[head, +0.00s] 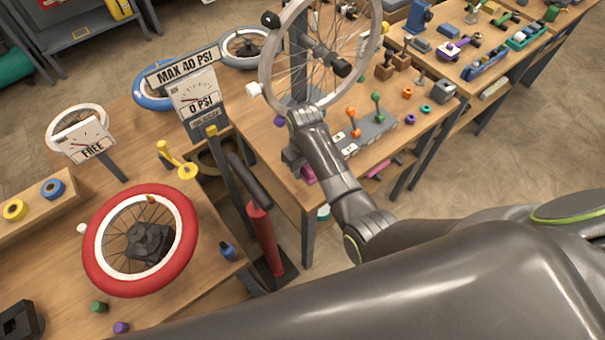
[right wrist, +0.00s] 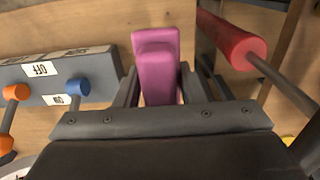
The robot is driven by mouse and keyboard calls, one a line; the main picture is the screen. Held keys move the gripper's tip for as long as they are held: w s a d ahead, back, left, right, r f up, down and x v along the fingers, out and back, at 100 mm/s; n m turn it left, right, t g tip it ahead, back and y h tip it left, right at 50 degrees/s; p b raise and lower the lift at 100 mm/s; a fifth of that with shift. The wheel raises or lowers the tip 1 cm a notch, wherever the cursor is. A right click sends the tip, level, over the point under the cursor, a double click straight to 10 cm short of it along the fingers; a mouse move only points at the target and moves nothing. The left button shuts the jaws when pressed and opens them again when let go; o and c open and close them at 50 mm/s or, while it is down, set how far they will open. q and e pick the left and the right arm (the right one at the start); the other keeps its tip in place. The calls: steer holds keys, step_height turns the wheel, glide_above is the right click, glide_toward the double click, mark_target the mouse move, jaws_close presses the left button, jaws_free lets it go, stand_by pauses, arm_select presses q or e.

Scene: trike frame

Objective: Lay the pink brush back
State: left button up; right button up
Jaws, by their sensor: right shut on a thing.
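The pink brush (right wrist: 157,65) is a magenta block shape in the right wrist view, gripped between the two dark fingers of my right gripper (right wrist: 158,88). In the head view my right gripper (head: 293,157) is at the near edge of the middle workbench, below the big wheel, and a bit of the pink brush (head: 308,174) shows beside it. Whether the brush touches the bench is unclear. A thin pink strip (head: 378,169) shows on the bench to the right. My left gripper is not in view.
The middle bench (head: 420,120) holds a grey lever panel (head: 370,135) right of my gripper. A spoked wheel (head: 320,50) stands behind my wrist. A red pump (head: 264,235) stands in front of the bench. A red-tyred wheel (head: 180,270) lies on the left bench.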

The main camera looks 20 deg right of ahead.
mark_target(303, 174)
steer(key=shift+f, duration=0.7)
steer(key=shift+w+f, duration=0.2)
steer(key=shift+f, duration=1.65)
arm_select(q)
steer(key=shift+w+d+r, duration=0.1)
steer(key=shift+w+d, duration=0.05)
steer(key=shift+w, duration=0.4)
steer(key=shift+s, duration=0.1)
arm_select(e)
steer(key=shift+f, duration=0.1)
steer(key=o, duration=1.1)
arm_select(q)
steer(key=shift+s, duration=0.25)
